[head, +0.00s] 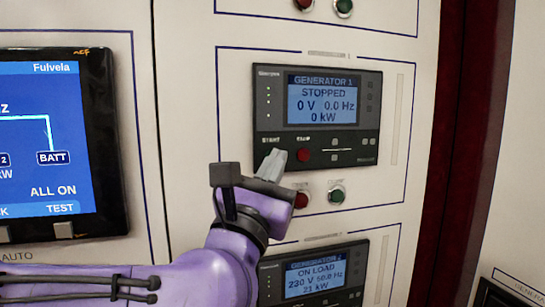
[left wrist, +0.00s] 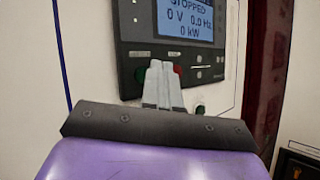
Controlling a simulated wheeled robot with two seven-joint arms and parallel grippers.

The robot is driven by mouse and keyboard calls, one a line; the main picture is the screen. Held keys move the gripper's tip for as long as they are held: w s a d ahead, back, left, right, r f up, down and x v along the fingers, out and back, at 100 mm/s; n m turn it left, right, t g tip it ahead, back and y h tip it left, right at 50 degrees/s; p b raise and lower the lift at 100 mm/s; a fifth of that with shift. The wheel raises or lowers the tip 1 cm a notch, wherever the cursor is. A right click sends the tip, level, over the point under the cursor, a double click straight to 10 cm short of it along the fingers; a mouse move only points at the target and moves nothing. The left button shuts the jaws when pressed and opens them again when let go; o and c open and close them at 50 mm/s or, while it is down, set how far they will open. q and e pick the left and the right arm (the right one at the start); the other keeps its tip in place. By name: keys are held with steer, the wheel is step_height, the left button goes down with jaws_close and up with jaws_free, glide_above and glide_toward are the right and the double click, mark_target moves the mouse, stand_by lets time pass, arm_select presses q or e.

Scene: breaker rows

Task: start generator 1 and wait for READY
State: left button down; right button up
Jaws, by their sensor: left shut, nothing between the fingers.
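The generator 1 controller (head: 317,117) is a dark panel on the white cabinet. Its blue screen (head: 323,98) reads "GENERATOR 1, STOPPED, 0 V, 0.0 Hz, 0 kW". A label that looks like START sits at its lower left, with a red button (head: 304,155) to the right of it. My left gripper (head: 275,156) is shut and empty, with its grey fingertips over the spot below the START label. My right gripper is not in view.
Below the controller are a red button (head: 301,199) and a green button (head: 337,195). A second controller (head: 314,275) below reads "ON LOAD, 230 V, 50.0 Hz, 21 kW". A large blue display (head: 47,135) stands at left, near my arm.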

arm_select(q)
steer(key=shift+w, duration=0.15)
stand_by(0.4)
steer(key=shift+w+a, duration=0.15)
steer(key=shift+w, duration=0.15)
steer(key=shift+w+a+b, duration=0.15)
steer(key=shift+w+b, duration=0.15)
steer(key=shift+w, duration=0.05)
stand_by(0.6)
stand_by(0.4)
steer(key=shift+s+d+b, duration=0.3)
steer(key=shift+s+b, duration=0.1)
steer(key=shift+s, duration=0.4)
